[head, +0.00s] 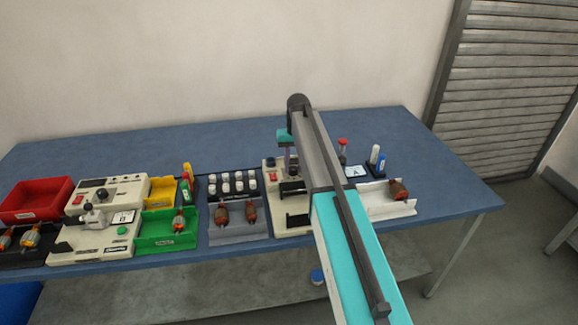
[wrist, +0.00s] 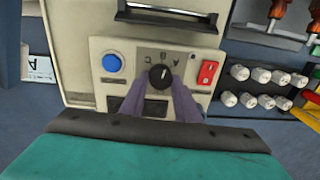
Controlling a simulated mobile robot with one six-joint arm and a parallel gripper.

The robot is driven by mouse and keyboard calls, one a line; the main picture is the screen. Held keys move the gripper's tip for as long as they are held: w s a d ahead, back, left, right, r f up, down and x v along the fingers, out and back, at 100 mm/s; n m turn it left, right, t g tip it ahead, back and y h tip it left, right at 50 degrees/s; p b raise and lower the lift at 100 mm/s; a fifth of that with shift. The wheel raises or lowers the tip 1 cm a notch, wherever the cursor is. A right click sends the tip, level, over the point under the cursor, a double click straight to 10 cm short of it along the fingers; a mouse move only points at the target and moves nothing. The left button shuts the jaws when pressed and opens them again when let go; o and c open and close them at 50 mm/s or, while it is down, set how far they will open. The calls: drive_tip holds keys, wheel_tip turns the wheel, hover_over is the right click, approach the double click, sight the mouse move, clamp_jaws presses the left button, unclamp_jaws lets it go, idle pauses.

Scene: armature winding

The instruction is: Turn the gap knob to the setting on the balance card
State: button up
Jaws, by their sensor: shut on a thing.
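The black gap knob (wrist: 158,77) sits on a cream machine's panel in the wrist view, with letters A, B and C around its far side. A pale mark shows on the knob, but I cannot tell surely which letter it faces. My gripper (wrist: 160,80) is shut on the knob, one finger on each side.
A blue button (wrist: 113,63) and a red switch (wrist: 207,72) flank the knob closely. Several white caps (wrist: 257,85) stand in a dark rack beside the machine. The table's far right is clear.

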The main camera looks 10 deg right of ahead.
sight(296, 168)
drive_tip(key=m, duration=0.6)
drive_tip(key=shift+s+f+m, duration=0.1)
drive_tip(key=shift+s+m, duration=0.2)
idle(0.3)
drive_tip(key=o, duration=1)
drive_tip(key=shift+o, duration=0.2)
drive_tip(key=shift+w, duration=0.1)
drive_tip(key=shift+r, duration=0.25)
drive_tip(key=shift+r, duration=0.2)
wheel_tip(296, 168, up, 13)
drive_tip(key=b, duration=0.2)
drive_tip(key=shift+s+d+b, duration=0.2)
drive_tip(key=shift+d+b, duration=0.15)
